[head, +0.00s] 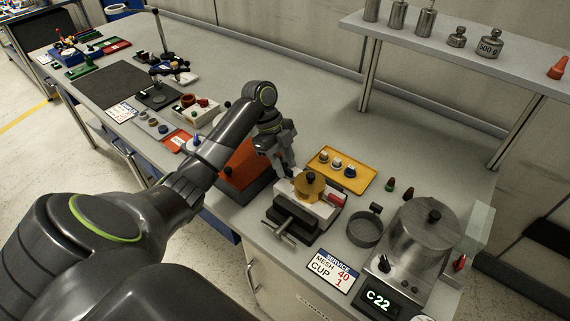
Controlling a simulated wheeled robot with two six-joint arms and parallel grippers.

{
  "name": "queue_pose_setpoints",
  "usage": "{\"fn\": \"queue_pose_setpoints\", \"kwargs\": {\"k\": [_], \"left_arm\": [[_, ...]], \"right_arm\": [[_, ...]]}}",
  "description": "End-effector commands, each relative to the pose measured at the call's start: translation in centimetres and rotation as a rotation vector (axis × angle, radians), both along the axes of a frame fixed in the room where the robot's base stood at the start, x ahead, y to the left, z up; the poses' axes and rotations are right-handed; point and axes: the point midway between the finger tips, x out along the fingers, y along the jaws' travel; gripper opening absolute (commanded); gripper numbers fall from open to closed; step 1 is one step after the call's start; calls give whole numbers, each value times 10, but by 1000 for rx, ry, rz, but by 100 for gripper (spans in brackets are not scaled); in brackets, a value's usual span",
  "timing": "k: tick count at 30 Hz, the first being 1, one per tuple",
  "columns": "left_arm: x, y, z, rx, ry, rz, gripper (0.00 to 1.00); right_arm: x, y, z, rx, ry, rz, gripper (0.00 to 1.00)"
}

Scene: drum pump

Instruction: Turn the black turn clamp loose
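A steel drum (418,245) with a lid and a black top knob (434,215) stands at the right of the bench. A small black clamp (384,264) sits at the drum's left front, and a red one (460,262) at its right. I take the black one as the turn clamp; its exact turn is too small to tell. My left gripper (287,168) points down above the back left of a vise, well left of the drum and apart from the black clamp. Whether its fingers are open is unclear. My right gripper is out of view.
The vise (291,220) with a brass round part (309,184) stands between my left gripper and the drum. A black-rimmed sieve cup (366,229), a service card (332,271) and a C-22 display (379,301) lie near the drum. A yellow tray (362,180) is behind.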

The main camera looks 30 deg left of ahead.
Motion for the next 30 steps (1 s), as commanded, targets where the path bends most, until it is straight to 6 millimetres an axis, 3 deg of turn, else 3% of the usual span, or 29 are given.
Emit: {"fn": "queue_pose_setpoints", "kwargs": {"k": [11,18,30], "left_arm": [[0,-2,-6,1,0,0,33],[0,-2,-6,1,0,0,1],[-1,-2,-4,1,2,36,0]], "right_arm": [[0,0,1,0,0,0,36],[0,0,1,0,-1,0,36],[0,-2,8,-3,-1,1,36]]}}
